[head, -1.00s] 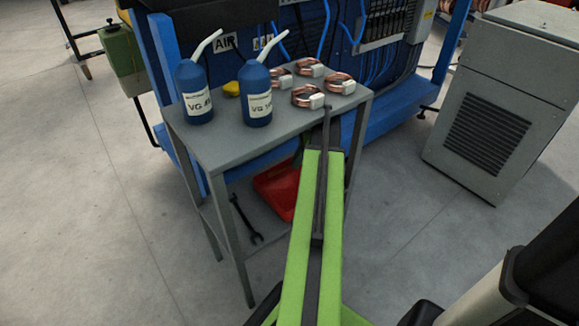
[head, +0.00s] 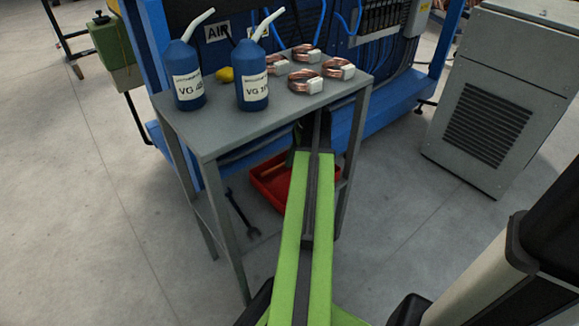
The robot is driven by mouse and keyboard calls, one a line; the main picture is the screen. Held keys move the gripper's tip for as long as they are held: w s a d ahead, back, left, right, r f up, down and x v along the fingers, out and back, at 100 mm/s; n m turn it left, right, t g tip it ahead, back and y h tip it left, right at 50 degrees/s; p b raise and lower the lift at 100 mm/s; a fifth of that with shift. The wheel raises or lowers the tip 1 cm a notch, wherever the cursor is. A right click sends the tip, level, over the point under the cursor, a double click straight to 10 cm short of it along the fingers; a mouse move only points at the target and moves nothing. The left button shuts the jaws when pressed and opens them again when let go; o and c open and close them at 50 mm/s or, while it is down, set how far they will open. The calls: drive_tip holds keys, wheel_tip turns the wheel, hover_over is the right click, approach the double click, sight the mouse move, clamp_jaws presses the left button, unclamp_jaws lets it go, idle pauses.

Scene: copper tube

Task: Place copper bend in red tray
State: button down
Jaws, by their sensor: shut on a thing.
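Several copper bends, coppery loops each with a white block, lie on the grey table top in the head view: a front one (head: 303,80), a right one (head: 338,68), a back one (head: 306,53) and a left one (head: 277,64). The red tray (head: 267,190) sits on the table's lower shelf, partly covered by my green arm. My arm reaches to the table's front edge. Dark parts of it show there and above the tray. My gripper's fingers are hidden behind the arm, so I see neither them nor anything between them.
Two blue bottles (head: 186,80) (head: 252,85) with white spouts stand on the table's left half (head: 220,125). A small yellow object (head: 224,75) lies behind them. A dark wrench (head: 240,212) lies left of the tray. Table legs flank the shelf. A grey cabinet (head: 490,110) stands right.

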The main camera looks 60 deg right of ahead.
wheel_tip(320, 180, down, 2)
drive_tip(key=shift+f+b, duration=0.1)
drive_tip(key=shift+b, duration=0.3)
drive_tip(key=shift+r, duration=0.3)
drive_tip(key=shift+f, duration=0.25)
drive_tip(key=c, duration=1.4)
unclamp_jaws()
drive_tip(key=shift+r, duration=0.1)
drive_tip(key=shift+r, duration=0.1)
drive_tip(key=p+v, duration=0.7)
drive_tip(key=shift+r, duration=0.25)
